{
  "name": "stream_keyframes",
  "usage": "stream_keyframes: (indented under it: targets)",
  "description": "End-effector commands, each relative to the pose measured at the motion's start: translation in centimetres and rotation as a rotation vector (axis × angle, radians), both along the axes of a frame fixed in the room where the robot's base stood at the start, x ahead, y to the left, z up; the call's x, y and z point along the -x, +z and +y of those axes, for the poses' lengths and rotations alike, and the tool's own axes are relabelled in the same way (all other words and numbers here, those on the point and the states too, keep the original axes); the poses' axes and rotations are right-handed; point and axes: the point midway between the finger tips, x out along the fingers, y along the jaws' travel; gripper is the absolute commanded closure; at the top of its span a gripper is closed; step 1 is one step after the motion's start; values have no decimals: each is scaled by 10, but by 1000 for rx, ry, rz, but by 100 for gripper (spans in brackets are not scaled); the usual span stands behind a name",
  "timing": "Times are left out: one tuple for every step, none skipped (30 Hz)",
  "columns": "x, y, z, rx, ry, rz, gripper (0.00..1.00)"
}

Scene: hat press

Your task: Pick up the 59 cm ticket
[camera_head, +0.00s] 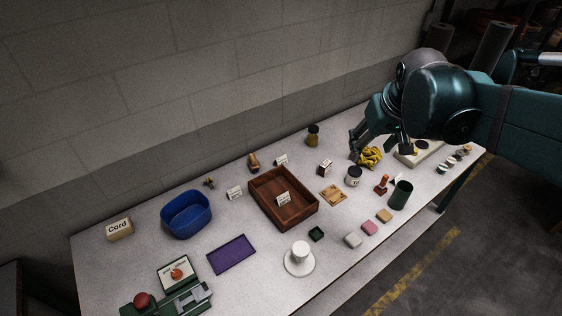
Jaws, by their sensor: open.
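Several small white tickets stand on the table, with print too small to read, so I cannot tell which is the 59 cm one. One ticket (235,193) stands between the blue bin and the wooden tray. Another ticket (283,198) stands in or against the wooden tray. A third ticket (281,160) stands behind the tray, and a white card-like piece (396,180) shows by the dark green cup. My gripper (379,149) is open, above and around a yellow bundle (369,157) at the right; I cannot tell whether it touches it. It is apart from the tickets left of it.
A wooden tray (262,204), blue bin (163,221), purple mat (217,262), white hat-shaped piece (300,254) and green press (190,297) fill the left and middle. A dark green cup (401,196) and a jar (352,177) stand near the gripper. The wall bounds the back.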

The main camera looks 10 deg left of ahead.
Motion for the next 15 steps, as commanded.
stream_keyframes:
  targets:
    - [-9, -1, 5, 3, 11, 8, 49]
    - [-14, -1, 8, 5, 17, 13, 49]
    - [-20, -2, 12, 8, 25, 20, 49]
    - [-25, -3, 15, 10, 31, 24, 49]
    - [-30, -3, 18, 12, 38, 29, 49]
    - [-36, -5, 22, 14, 46, 35, 49]
    - [-41, -6, 25, 16, 52, 41, 49]
    - [-45, -7, 28, 18, 59, 46, 49]
    - [-52, -9, 32, 20, 68, 52, 49]
    - [-56, -10, 35, 23, 74, 56, 49]
    - [-61, -12, 38, 25, 80, 61, 49]
    - [-67, -14, 42, 27, 88, 68, 49]
    - [-71, -15, 45, 30, 95, 73, 49]
    - [-76, -17, 49, 32, 101, 78, 49]
    - [-82, -19, 53, 34, 110, 84, 49]
